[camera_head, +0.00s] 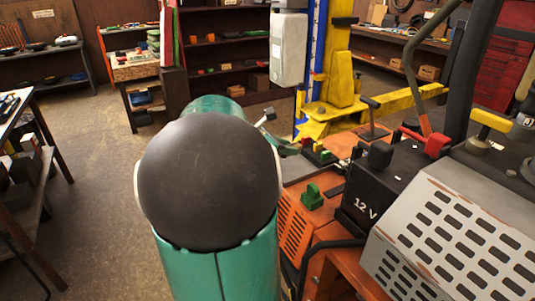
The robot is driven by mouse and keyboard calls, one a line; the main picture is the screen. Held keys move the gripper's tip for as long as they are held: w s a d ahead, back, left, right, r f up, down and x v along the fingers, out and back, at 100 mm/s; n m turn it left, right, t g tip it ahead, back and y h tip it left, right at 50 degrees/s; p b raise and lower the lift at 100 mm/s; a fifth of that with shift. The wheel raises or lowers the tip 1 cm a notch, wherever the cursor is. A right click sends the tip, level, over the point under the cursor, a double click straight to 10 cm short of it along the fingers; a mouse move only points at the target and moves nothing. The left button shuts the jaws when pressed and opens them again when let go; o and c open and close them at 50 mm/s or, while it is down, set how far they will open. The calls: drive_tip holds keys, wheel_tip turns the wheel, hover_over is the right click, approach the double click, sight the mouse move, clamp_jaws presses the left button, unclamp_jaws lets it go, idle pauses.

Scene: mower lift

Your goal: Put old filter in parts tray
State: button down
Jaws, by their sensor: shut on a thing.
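My teal arm with its dark round joint cap fills the middle of the view and hides much of what lies behind it. My gripper's fingertips cannot be made out. I cannot pick out the old filter or the parts tray. The orange mower (293,229) stands at the right, with a black 12 V battery (366,203) and a grey slotted cover (455,235). A green knob (312,197) sits on its orange housing, just right of my arm.
A yellow and blue lift (341,85) stands behind the mower. A bench (30,180) is at the left edge, shelves (225,55) stand at the back, and a red tool cabinet (502,70) is at the far right. The floor (95,130) left of my arm is clear.

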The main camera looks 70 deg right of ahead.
drive_tip(key=shift+d+f, duration=0.2)
drive_tip(key=shift+f, duration=0.15)
drive_tip(key=shift+d+f, duration=0.1)
drive_tip(key=shift+f, duration=1.45)
drive_tip(key=shift+f, duration=0.15)
drive_tip(key=c, duration=1.1)
unclamp_jaws()
drive_tip(key=shift+o, duration=0.2)
drive_tip(key=v, duration=1.2)
